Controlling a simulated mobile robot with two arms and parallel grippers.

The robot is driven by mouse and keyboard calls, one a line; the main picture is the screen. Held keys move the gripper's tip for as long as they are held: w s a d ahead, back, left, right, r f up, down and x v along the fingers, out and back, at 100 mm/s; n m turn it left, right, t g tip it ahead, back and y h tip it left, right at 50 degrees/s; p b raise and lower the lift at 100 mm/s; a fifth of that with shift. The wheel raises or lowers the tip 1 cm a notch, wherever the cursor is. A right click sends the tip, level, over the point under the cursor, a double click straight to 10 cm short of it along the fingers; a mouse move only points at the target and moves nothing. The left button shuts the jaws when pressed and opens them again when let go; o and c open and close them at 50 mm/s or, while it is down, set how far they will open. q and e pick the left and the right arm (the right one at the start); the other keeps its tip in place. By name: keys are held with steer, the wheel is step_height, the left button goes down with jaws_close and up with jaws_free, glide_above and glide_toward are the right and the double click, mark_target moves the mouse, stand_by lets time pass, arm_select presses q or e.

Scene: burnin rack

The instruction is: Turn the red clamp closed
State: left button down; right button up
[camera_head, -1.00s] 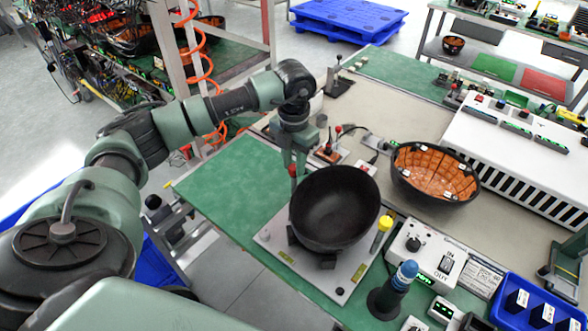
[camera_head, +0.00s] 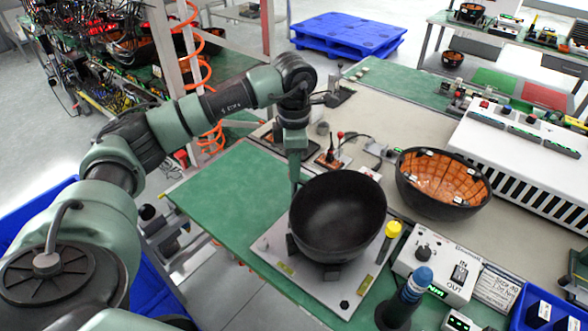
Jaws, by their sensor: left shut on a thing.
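A black bowl (camera_head: 338,215) sits open side up on a light grey fixture plate (camera_head: 350,292). My left gripper (camera_head: 295,186) points down at the bowl's far left rim, shut at the spot of the red clamp. The red clamp's handle is hidden now behind the gripper and the bowl, so its exact angle cannot be told. A yellow clamp (camera_head: 393,230) stands upright at the plate's right side, apart from my gripper. My right gripper is not in view.
A second bowl with an orange lining (camera_head: 443,184) stands to the right. A control box (camera_head: 437,262) with a knob and a switch, and a blue bin (camera_head: 545,312), are at the lower right. The green mat (camera_head: 225,195) left of the plate is clear.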

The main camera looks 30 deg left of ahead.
arm_select(q)
steer(key=shift+w+r+m, duration=0.1)
steer(key=shift+r+m, duration=0.05)
steer(key=shift+m, duration=0.25)
steer(key=c, duration=1.1)
jaws_free()
steer(key=shift+c, duration=0.2)
step_height(320, 180, up, 8)
steer(key=shift+f+b, duration=0.1)
steer(key=shift+b, duration=0.7)
